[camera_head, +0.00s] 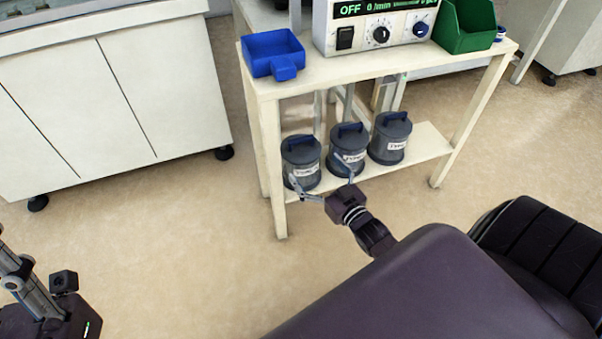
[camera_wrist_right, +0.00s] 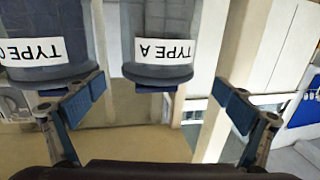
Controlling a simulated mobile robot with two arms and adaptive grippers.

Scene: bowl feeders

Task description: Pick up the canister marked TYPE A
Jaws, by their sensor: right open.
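Three dark grey lidded canisters with blue handles and white labels stand in a row on the low shelf. The TYPE A canister (camera_head: 300,158) is at the left end of the row in the head view; its label reads clearly in the right wrist view (camera_wrist_right: 158,48), where it appears upside down. My right gripper (camera_head: 322,177) is open and empty, in front of the left and middle canisters. In the wrist view its fingertips (camera_wrist_right: 160,92) are apart on either side of TYPE A's handle end. Part of my left gripper (camera_head: 25,278) shows at the lower left; its fingertips are cut off.
The middle canister (camera_head: 348,150), labelled TYPE C in the wrist view (camera_wrist_right: 42,50), stands close beside TYPE A. A third canister (camera_head: 390,138) is to the right. The stand (camera_head: 270,140) has a leg beside TYPE A. A blue bin (camera_head: 272,50), control box and green bin stand above.

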